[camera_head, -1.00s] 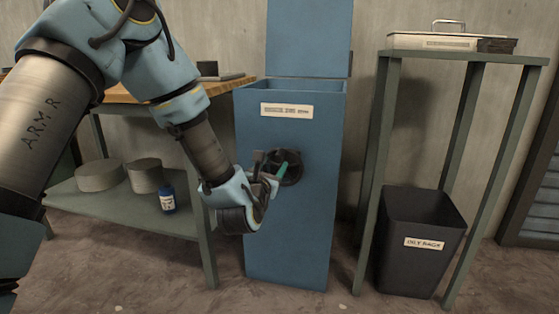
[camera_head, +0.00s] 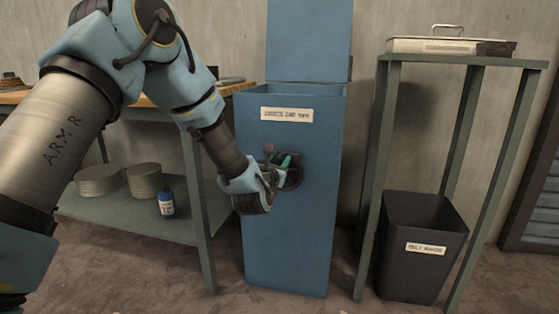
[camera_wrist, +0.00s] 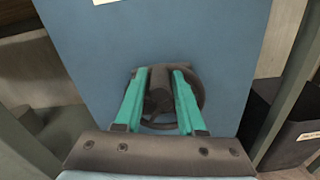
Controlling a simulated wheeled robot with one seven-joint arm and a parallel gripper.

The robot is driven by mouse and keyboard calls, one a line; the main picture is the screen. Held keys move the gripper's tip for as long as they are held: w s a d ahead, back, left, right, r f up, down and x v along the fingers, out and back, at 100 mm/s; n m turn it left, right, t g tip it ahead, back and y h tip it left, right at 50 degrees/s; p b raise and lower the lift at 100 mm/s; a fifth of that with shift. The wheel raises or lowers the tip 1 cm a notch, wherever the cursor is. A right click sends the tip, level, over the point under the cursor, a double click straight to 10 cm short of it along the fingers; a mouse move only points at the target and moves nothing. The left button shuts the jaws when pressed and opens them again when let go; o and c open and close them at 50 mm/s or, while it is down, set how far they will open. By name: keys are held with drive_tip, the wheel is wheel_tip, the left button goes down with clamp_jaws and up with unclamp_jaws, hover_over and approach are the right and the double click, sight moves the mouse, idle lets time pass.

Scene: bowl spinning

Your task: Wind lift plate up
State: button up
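The blue cabinet (camera_head: 286,220) stands upright with its lid raised at the back. A round dark handwheel (camera_head: 295,168) is on its front face, partly hidden by my gripper in the head view. In the wrist view the wheel (camera_wrist: 192,98) shows behind my fingers, with a dark stub or handle (camera_wrist: 160,88) at its middle. My gripper (camera_head: 287,161) has teal fingers and reaches to the wheel. In the wrist view my gripper (camera_wrist: 160,75) has one finger on each side of the handle, spread apart. Contact with it is not clear. No lift plate is visible inside the cabinet.
A workbench (camera_head: 150,220) with round stacks and a blue bottle (camera_head: 166,204) on its lower shelf stands left. A tall green stand (camera_head: 462,59) holding a tray (camera_head: 447,46), and a black bin (camera_head: 422,265), stand right. The floor before the cabinet is clear.

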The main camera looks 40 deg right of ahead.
clamp_jaws()
drive_tip(key=shift+s+m, duration=0.1)
drive_tip(key=shift+m, duration=0.2)
